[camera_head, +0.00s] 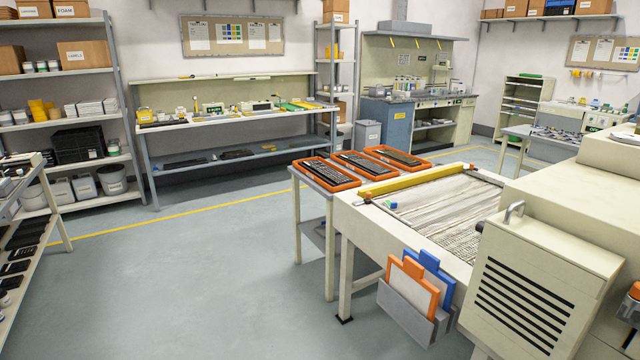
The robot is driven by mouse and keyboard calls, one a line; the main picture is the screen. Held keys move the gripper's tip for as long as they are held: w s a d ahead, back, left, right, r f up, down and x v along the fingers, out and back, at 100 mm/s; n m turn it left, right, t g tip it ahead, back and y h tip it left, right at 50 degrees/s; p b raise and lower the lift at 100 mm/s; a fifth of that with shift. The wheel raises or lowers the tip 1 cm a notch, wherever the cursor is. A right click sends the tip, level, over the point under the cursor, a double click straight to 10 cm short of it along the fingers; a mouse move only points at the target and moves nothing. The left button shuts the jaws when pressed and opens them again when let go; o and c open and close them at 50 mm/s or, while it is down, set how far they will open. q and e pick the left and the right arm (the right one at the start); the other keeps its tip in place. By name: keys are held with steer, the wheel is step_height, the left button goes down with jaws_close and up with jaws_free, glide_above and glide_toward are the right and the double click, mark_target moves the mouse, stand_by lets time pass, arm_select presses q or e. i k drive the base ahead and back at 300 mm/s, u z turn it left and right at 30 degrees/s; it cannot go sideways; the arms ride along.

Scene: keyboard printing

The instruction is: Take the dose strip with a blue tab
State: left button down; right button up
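No piece in view can be made out for certain as a dose strip. A grey holder (406,318) on the near side of the cream printing table (362,226) holds two upright flat pieces. The front one is orange-edged with a pale face (421,289). The one behind it is blue with a blue tab on top (430,260), partly hidden by the orange one. A small blue and green piece (391,205) sits at the left corner of the table's bed, too small to identify. Neither of my grippers is in view.
Several orange trays with dark keyboards (328,174) stand at the table's far left end. A yellow bar (415,181) lies across the bed. A cream vented cabinet (535,290) blocks the right. The floor (200,280) on the left is clear, with shelving (75,125) beyond.

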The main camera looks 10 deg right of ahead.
mark_target(393, 205)
steer(key=z, duration=0.4)
steer(key=i, duration=0.5)
steer(key=u, duration=0.6)
steer(key=i, duration=2.6)
steer(key=z, duration=3.3)
